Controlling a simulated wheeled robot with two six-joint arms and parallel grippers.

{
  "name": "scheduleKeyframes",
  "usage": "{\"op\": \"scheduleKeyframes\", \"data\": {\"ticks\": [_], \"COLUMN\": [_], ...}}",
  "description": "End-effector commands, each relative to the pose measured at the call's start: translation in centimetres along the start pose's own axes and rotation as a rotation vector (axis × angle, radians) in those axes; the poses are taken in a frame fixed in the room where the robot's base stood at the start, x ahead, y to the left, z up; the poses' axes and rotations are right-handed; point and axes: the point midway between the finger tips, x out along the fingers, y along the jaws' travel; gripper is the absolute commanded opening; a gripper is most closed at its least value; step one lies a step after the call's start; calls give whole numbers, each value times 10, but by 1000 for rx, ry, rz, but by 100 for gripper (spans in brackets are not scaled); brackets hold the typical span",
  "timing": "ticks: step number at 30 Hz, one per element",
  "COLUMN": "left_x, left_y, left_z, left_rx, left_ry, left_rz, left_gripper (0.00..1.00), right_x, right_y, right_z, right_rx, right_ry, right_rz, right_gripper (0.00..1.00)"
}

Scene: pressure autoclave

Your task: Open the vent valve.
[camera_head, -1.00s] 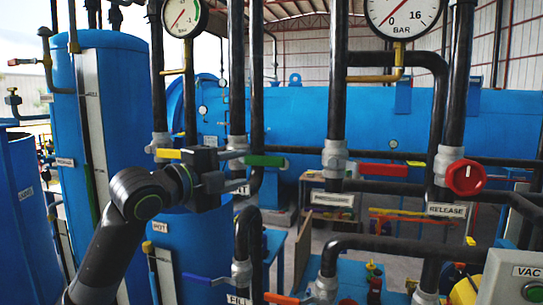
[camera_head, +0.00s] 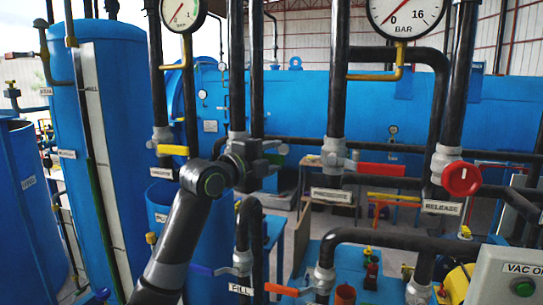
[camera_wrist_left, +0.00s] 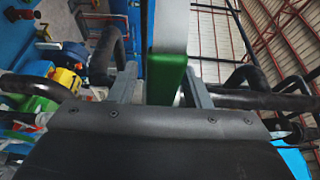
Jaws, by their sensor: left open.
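A green lever handle (camera_wrist_left: 167,75) stands in the middle of the left wrist view, between the two grey fingers of my left gripper (camera_wrist_left: 158,90). The fingers are apart, with the handle between them and gaps showing at the sides. My right gripper is not in view.
Close by are a yellow lever (camera_head: 172,150), a red lever (camera_head: 381,170), a red round knob (camera_head: 461,179) over a RELEASE label, and an orange lever (camera_head: 282,290) by the FILL label. Black vertical pipes (camera_head: 338,75) stand close around my gripper.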

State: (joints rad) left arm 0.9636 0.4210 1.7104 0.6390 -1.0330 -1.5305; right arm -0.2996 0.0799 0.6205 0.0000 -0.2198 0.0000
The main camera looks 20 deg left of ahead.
Motion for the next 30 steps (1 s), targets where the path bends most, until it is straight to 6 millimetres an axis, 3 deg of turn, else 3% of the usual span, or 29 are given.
{"op": "scheduleKeyframes", "data": {"ticks": [4, 14, 30], "left_x": [0, 0, 0], "left_y": [0, 0, -10], "left_z": [0, 0, 0], "left_rx": [0, 0, -78], "left_ry": [0, 0, 0], "left_rz": [0, 0, -32], "left_gripper": [41, 0, 0], "right_x": [0, 0, 0], "right_y": [0, 0, 0], "right_z": [0, 0, 0], "right_rx": [0, 0, 0], "right_ry": [0, 0, -1], "right_rz": [0, 0, 0], "right_gripper": [36, 36, 36]}}
